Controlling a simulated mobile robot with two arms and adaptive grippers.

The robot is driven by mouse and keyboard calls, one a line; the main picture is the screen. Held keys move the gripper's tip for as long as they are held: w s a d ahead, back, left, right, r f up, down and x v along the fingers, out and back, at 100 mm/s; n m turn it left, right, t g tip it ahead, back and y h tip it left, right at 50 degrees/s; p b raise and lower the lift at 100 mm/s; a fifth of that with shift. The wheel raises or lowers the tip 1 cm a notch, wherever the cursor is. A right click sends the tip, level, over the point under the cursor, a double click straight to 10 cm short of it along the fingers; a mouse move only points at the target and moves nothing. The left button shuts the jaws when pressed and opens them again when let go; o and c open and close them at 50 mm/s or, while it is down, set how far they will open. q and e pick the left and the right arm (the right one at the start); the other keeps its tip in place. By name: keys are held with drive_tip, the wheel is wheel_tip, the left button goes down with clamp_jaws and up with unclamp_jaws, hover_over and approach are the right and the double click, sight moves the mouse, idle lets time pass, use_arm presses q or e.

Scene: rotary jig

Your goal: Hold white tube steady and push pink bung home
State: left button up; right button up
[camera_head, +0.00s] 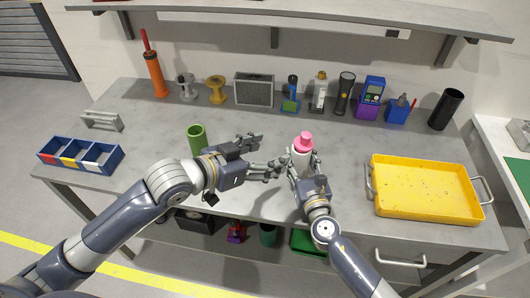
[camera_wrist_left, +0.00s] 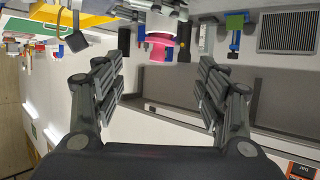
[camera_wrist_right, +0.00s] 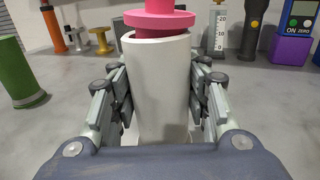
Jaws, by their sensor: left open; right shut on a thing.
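The white tube (camera_wrist_right: 158,85) stands upright between the fingers of my right gripper (camera_wrist_right: 160,95), which is shut on it; it also shows in the head view (camera_head: 300,164). The pink bung (camera_wrist_right: 158,22) sits in the tube's top, its wide head above the rim with a narrower part showing below. The bung also shows in the head view (camera_head: 303,141). My left gripper (camera_head: 279,168) is open and empty, just left of the tube. In the left wrist view the bung (camera_wrist_left: 160,42) appears beyond the open fingers, near the top of the picture.
A green cylinder (camera_head: 196,138) stands left of the grippers. A yellow tray (camera_head: 425,208) lies at the right and a blue divided bin (camera_head: 80,165) at the left. Along the back stand a speaker-like box (camera_head: 254,90), spools, bottles and meters.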

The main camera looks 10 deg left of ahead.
use_arm(q)
drive_tip(key=shift+w+f, duration=0.1)
drive_tip(key=shift+w, duration=0.05)
drive_tip(key=c, duration=0.7)
drive_tip(key=shift+w+d+f, duration=0.15)
drive_tip(key=shift+w+d, duration=0.05)
drive_tip(key=shift+w, duration=0.1)
drive_tip(key=c, duration=0.5)
drive_tip(key=w+d+g, duration=0.1)
drive_tip(key=w+f+n, duration=0.1)
drive_tip(key=w+d+g+y, duration=0.1)
drive_tip(key=shift+d+f+n+g, duration=0.3)
clamp_jaws()
drive_tip(key=m+g+y, duration=0.1)
drive_tip(key=g+y, duration=0.4)
drive_tip(key=y, duration=0.1)
approach(307, 134)
drive_tip(key=shift+x, duration=3.35)
